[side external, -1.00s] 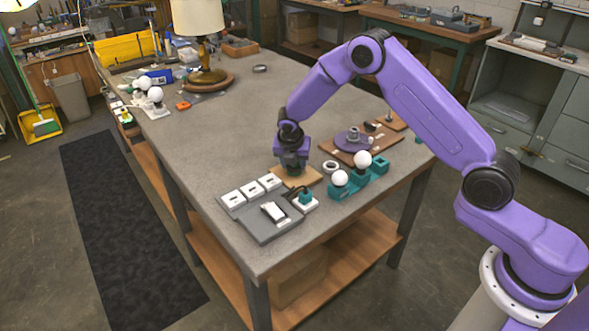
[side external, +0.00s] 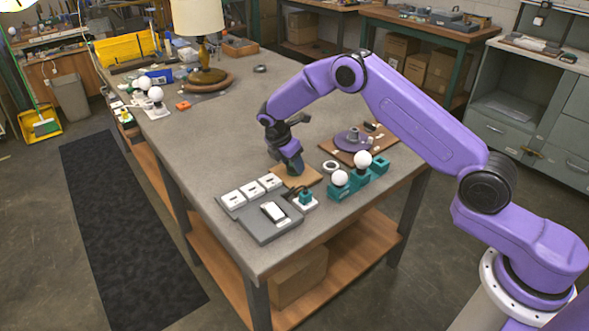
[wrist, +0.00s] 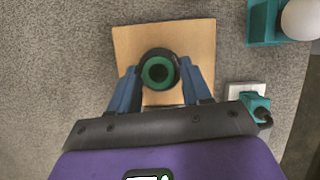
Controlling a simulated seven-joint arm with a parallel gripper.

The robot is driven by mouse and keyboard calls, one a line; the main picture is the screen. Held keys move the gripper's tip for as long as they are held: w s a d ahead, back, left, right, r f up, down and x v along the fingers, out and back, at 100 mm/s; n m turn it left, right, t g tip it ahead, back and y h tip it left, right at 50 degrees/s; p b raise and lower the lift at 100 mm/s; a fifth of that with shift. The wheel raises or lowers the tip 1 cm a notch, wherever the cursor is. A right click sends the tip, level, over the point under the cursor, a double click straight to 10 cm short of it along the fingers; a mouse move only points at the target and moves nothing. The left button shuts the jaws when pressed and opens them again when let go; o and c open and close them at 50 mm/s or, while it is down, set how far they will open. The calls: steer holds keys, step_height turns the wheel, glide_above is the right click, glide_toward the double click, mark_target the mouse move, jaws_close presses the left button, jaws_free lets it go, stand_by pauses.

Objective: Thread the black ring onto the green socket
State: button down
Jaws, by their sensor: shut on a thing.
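The black ring (wrist: 176,60) is between the two blue fingers of my gripper (wrist: 160,84) in the wrist view, and the gripper is shut on it. The green socket (wrist: 147,72) shows as a round green rim inside the ring, with a dark centre, slightly off the ring's middle. Seen from above, the ring surrounds the socket; I cannot tell how far down it sits. The socket is over a square wooden board (wrist: 125,45). In the side view my gripper (side external: 294,168) is low and tilted over this board (side external: 311,178), hiding the ring and most of the socket.
A teal holder (side external: 348,189) with white bulbs stands right of the board, near a white ring (side external: 330,167). A grey panel with white switches (side external: 262,222) lies in front. A brown board with a purple disc (side external: 352,141) is behind.

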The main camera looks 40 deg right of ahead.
steer(key=m, duration=0.1)
steer(key=m+g, duration=0.1)
steer(key=m, duration=0.2)
steer(key=shift+w+a+m+g, duration=0.25)
steer(key=shift+w+m+g, duration=0.05)
steer(key=c, duration=0.6)
jaws_free()
steer(key=shift+o, duration=0.9)
steer(key=shift+d, duration=0.15)
steer(key=v, duration=1.2)
steer(key=s+a+r+t+y, duration=0.1)
steer(key=s+a+r+y, duration=0.1)
steer(key=s+a+r, duration=0.6)
steer(key=s+d+r+m+y, duration=0.1)
steer(key=s+d, duration=0.1)
steer(key=s, duration=1.1)
steer(key=s+d+r+y, duration=0.1)
steer(key=s+d, duration=0.1)
steer(key=s, duration=1)
steer(key=s+d+f, duration=0.1)
steer(key=s+d, duration=0.2)
steer(key=s, duration=0.4)
steer(key=s+d+f+y, duration=0.1)
steer(key=s+d+f, duration=0.1)
steer(key=s+d, duration=0.2)
steer(key=s, duration=0.3)
steer(key=shift+d+m, duration=0.3)
steer(key=shift+m, duration=0.1)
